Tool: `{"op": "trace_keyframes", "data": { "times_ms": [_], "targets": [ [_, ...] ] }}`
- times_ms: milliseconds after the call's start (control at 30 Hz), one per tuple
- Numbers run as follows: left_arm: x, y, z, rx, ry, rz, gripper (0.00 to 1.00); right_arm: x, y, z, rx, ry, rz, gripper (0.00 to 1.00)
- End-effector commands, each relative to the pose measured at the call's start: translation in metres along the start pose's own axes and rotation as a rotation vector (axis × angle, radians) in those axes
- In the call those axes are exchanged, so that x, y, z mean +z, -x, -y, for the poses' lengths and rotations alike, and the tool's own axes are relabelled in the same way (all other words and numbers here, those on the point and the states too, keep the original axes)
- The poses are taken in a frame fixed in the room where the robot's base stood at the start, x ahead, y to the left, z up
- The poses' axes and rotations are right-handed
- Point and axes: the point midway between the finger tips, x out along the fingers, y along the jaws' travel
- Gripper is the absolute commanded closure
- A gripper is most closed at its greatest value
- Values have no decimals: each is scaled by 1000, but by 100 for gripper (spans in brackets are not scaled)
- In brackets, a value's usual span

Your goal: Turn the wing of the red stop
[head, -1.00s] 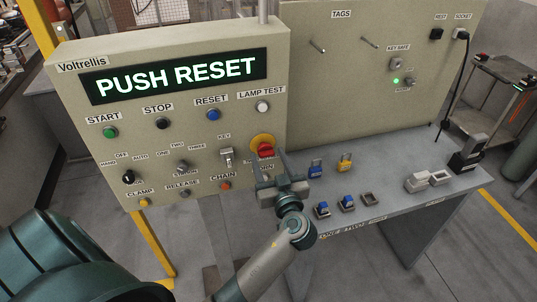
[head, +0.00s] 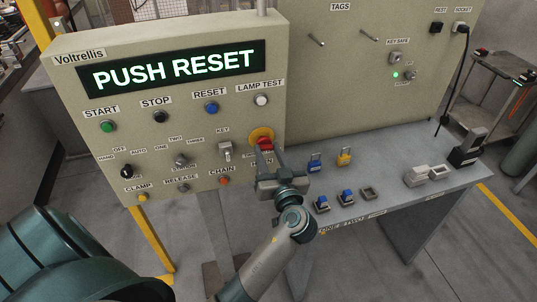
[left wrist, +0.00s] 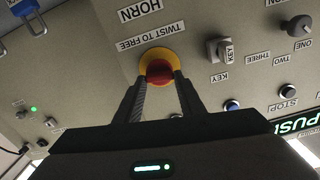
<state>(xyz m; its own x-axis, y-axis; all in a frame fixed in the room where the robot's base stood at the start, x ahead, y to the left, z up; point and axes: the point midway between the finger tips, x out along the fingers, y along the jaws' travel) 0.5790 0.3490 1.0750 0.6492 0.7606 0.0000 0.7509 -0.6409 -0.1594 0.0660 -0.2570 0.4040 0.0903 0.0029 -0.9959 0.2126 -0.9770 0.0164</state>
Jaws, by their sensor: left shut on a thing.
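The red stop (head: 264,143) is a red knob on a round yellow plate, low at the right side of the control panel (head: 277,60). It also shows in the left wrist view (left wrist: 159,70), under a label reading TWIST TO FREE. My left gripper (head: 266,152) is at the stop, one finger on either side of the red knob, shut on it. In the left wrist view the fingertips (left wrist: 161,82) touch or nearly touch the knob's sides. The wing's exact angle is hard to make out behind the fingers. My right gripper is not in view.
The panel display (head: 172,72) reads PUSH RESET. The key switch (head: 225,150) and orange CHAIN button (head: 224,181) sit close left of my gripper. A grey bench (head: 400,190) at the right holds a blue padlock (head: 314,163), a yellow padlock (head: 344,156) and small blocks.

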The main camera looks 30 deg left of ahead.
Motion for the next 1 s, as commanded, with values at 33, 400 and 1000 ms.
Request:
{"op": "trace_keyframes", "data": {
  "times_ms": [33,400,1000],
  "targets": [
    [2,0,0,-1,-29,1,87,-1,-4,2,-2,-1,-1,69],
    [0,0,-1,-1,-305,0,87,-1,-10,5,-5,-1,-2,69],
    [0,0,-2,-1,-470,-1,87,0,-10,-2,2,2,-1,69]
  ]
}}
